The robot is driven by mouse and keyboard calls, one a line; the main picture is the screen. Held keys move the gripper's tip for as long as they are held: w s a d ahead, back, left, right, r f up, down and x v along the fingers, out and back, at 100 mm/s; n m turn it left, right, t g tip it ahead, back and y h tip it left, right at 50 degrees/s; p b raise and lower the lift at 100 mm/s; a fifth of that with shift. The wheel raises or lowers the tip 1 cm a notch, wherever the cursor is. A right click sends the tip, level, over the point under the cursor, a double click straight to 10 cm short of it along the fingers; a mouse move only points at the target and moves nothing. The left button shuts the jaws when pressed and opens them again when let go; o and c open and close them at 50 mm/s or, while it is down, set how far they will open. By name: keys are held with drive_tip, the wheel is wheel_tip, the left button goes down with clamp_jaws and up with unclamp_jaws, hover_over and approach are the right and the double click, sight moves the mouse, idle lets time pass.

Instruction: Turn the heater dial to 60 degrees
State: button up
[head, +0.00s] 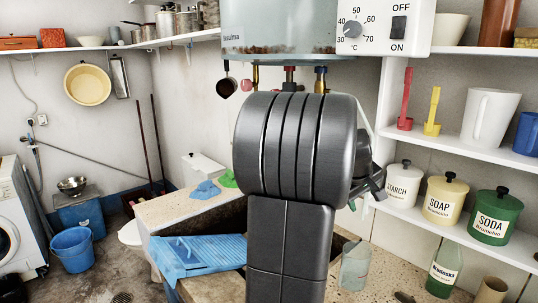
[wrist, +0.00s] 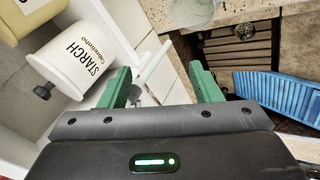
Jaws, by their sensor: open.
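The heater dial (head: 352,28) is a small dark round knob on the white panel of the water heater, high in the head view. Marks from 30 to 70 °C run around it, with 60 at its upper right. Its pointer is too small to read. A black switch (head: 398,27) marked OFF above and ON below sits right of the dial. My gripper (wrist: 162,85) is open and empty in the wrist view, its green fingers apart. In the head view it is mostly hidden behind my arm, well below the dial. The dial is not in the wrist view.
A starch jar (head: 404,184), soap jar (head: 443,203) and soda jar (head: 492,222) stand on the right shelf, close to my arm. A blue washboard (head: 198,256) lies by the trough. Copper-and-coloured pipe fittings (head: 289,75) hang under the heater tank (head: 275,35).

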wheel_tip(320, 180, down, 8)
drive_tip(key=d+m+y, duration=0.1)
drive_tip(key=m+y, duration=0.1)
drive_tip(key=m, duration=0.1)
drive_tip(key=shift+s+f+m+g, duration=0.15)
drive_tip(key=shift+m+g, duration=0.15)
drive_tip(key=shift+g, duration=0.1)
